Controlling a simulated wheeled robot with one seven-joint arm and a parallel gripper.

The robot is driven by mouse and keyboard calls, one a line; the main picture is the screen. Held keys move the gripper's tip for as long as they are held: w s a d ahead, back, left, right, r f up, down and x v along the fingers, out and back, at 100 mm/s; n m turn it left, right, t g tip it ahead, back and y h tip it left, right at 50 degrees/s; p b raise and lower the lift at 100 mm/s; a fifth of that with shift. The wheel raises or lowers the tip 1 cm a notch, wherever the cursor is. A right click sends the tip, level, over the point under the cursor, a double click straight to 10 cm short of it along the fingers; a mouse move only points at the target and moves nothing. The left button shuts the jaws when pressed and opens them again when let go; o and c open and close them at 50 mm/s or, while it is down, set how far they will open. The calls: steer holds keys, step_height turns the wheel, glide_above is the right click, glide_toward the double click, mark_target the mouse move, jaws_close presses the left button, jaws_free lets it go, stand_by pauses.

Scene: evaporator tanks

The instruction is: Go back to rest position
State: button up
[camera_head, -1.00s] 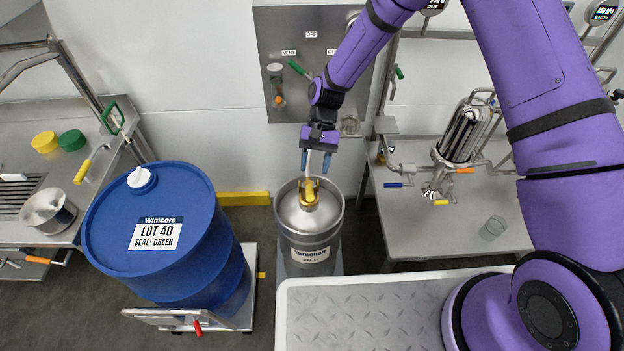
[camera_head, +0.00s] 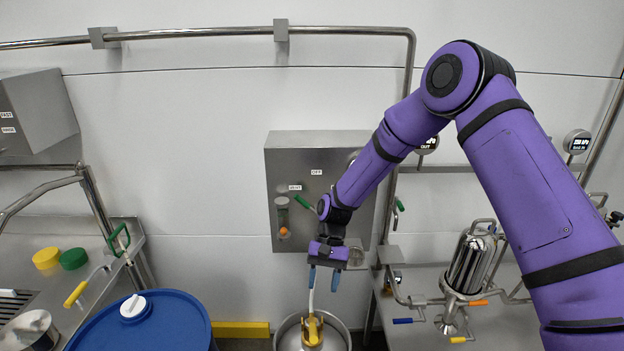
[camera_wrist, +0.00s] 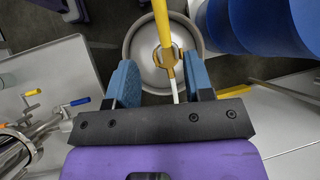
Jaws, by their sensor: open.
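My gripper (camera_head: 323,279) is open, with its two blue fingertips pointing down in front of the wall panel. It hangs above the steel keg (camera_head: 341,335), whose top shows at the bottom edge of the head view. A yellow fitting (camera_head: 312,330) sits on the keg top. A thin white piece (camera_head: 311,301) rises from it toward the fingers. In the wrist view my open fingers (camera_wrist: 160,82) stand either side of the white piece and the yellow fitting (camera_wrist: 164,62), apart from them. I cannot tell the exact height gap.
A blue drum (camera_head: 150,325) stands to the keg's left. Left of it is a steel bench with yellow (camera_head: 46,258) and green (camera_head: 73,258) caps. A grey wall panel (camera_head: 290,160) is behind my gripper. A steel table (camera_head: 515,320) with a filter housing (camera_head: 468,265) is at right.

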steer(key=s+d+r+t, duration=0.1)
steer(key=d+r+t, duration=0.1)
steer(key=d+r, duration=0.5)
steer(key=s+d+r+t+h, duration=0.1)
steer(key=s+d+r+t, duration=0.1)
steer(key=r, duration=0.8)
steer(key=s+d+r+t, duration=0.1)
steer(key=d+r+t, duration=0.1)
steer(key=d+r, duration=0.5)
steer(key=s+d+r+t, duration=0.2)
steer(key=s+d+r, duration=0.1)
steer(key=s+r, duration=0.2)
steer(key=s+d+r+t, duration=0.2)
steer(key=s+d+r, duration=0.2)
steer(key=s, duration=0.5)
steer(key=s+d+r+t+h, duration=0.1)
steer(key=s+d+r+t, duration=0.1)
steer(key=s+r, duration=0.3)
steer(key=shift+s+d+r, duration=0.3)
steer(key=shift+s+d, duration=0.5)
steer(key=shift+s, duration=0.45)
